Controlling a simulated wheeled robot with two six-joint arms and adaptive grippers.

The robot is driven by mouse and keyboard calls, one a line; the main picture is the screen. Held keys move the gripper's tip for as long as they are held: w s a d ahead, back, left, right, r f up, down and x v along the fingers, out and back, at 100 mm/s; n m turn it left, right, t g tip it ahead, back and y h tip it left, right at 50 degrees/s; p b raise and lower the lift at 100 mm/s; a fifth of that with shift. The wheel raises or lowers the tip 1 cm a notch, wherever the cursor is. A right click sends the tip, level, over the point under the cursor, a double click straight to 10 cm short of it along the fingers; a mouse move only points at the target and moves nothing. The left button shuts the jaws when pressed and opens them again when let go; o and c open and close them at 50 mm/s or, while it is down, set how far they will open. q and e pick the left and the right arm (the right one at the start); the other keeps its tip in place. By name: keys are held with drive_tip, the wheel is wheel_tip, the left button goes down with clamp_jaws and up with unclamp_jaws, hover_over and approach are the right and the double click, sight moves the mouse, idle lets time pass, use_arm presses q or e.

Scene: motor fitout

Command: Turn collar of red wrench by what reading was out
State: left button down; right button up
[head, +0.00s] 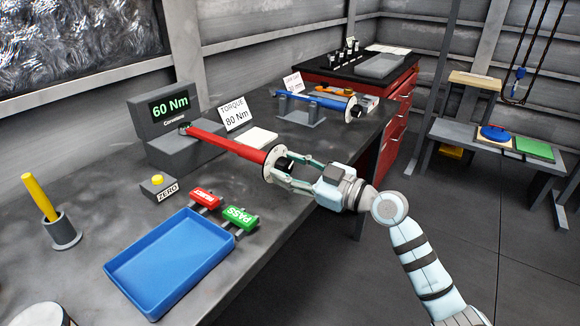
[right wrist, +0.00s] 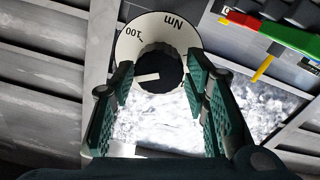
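The red wrench (head: 228,143) lies with its far end at the grey torque tester (head: 170,142), whose green display reads 60 Nm above a smaller line of text too small to read surely. A white card (head: 237,112) says TORQUE 80 Nm. At the wrench's near end is a white dial marked 100 and Nm (right wrist: 165,30), with a black collar (right wrist: 160,72) bearing a white line. My right gripper (head: 284,168) has its fingers on either side of the collar, with narrow gaps appearing in the right wrist view. My left gripper is not in view.
A blue tray (head: 130,279), a red tag (head: 206,198), a green PASS tag (head: 240,217) and a yellow ZERO button (head: 157,180) are on the bench. A blue wrench (head: 318,98) lies on a stand behind. A yellow rod (head: 40,196) stands in a holder at left.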

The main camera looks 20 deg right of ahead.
drive_tip(key=c, duration=0.6)
drive_tip(key=shift+f+m, duration=0.1)
drive_tip(key=shift+m, duration=0.3)
drive_tip(key=m+p, duration=0.1)
drive_tip(key=m, duration=0.4)
drive_tip(key=shift+w+d+p, duration=0.1)
drive_tip(key=shift+p, duration=0.3)
drive_tip(key=m+p, duration=0.2)
drive_tip(key=m, duration=0.4)
drive_tip(key=shift+f, duration=0.1)
drive_tip(key=o, duration=0.9)
drive_tip(key=shift+c, duration=0.2)
drive_tip(key=shift+o, duration=1.3)
drive_tip(key=shift+d, duration=0.1)
